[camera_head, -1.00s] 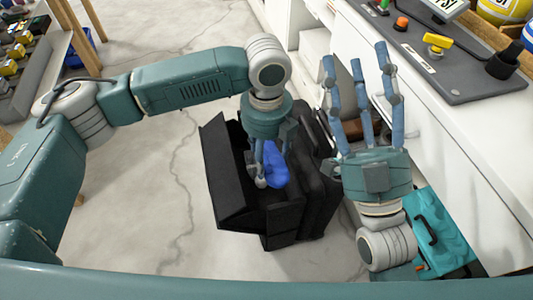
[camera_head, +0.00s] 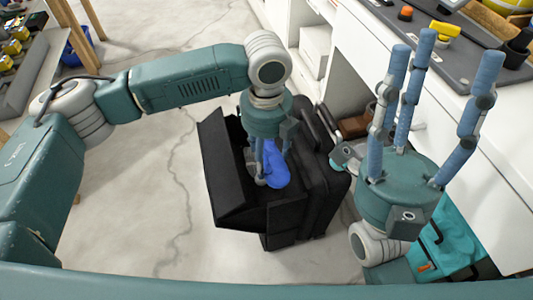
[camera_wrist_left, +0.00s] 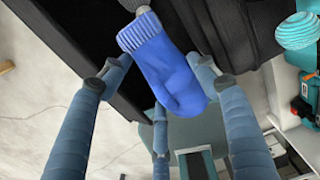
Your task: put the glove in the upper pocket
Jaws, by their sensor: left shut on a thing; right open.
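The blue glove (camera_head: 277,170) hangs from my left gripper (camera_head: 268,180), over the open part of a black bag in the head view. The glove (camera_wrist_left: 168,68) fills the upper middle of the left wrist view, its ribbed cuff at the top. My left fingers are shut on it. The black bag (camera_head: 310,205) stands upright on the floor with a stiff flap (camera_head: 225,165) spread open on its left side. The pocket's inside is mostly hidden by the gripper and glove. My right gripper (camera_head: 440,55) is open and empty, fingers pointing up, right of the bag.
A teal case (camera_head: 450,240) lies behind my right wrist. Floor left of the bag is clear.

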